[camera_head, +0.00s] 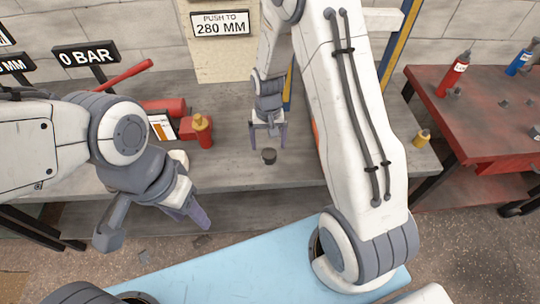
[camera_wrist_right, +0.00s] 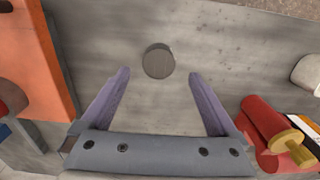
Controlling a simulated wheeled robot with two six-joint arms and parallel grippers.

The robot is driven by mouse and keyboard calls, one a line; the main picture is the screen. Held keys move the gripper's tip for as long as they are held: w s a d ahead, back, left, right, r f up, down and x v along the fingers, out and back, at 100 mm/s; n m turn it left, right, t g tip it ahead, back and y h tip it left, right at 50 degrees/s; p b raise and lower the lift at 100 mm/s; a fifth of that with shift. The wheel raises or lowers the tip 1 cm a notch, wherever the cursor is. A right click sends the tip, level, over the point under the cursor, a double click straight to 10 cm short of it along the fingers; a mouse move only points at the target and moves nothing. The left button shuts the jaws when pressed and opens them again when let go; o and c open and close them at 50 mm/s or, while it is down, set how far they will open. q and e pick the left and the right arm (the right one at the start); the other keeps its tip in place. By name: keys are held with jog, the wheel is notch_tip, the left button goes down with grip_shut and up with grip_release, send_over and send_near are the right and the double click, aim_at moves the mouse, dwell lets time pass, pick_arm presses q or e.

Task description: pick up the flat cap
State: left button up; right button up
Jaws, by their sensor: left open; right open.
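The flat cap is a small dark grey disc (camera_head: 268,156) standing alone on the grey bench. It also shows as a round grey disc in the right wrist view (camera_wrist_right: 158,61), centred just beyond the gap between the fingertips. My right gripper (camera_head: 268,140) is open and points down just behind the cap, with nothing between its purple fingers. In the right wrist view the fingers (camera_wrist_right: 159,76) are apart on either side of the cap's line; contact with it is not visible. My left gripper (camera_head: 195,213) hangs over the bench's front edge at left, away from the cap, with no object in it.
A red fitting with a yellow knob (camera_head: 201,129) and a small white-and-orange panel (camera_head: 162,126) stand left of the cap. An orange block (camera_wrist_right: 37,55) is at left in the wrist view. The bench around the cap is clear.

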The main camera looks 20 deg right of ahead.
aim_at(269, 153)
jog(key=shift+s+f, duration=0.2)
jog(key=shift+f, duration=2.55)
grip_shut()
jog(key=shift+r, duration=0.15)
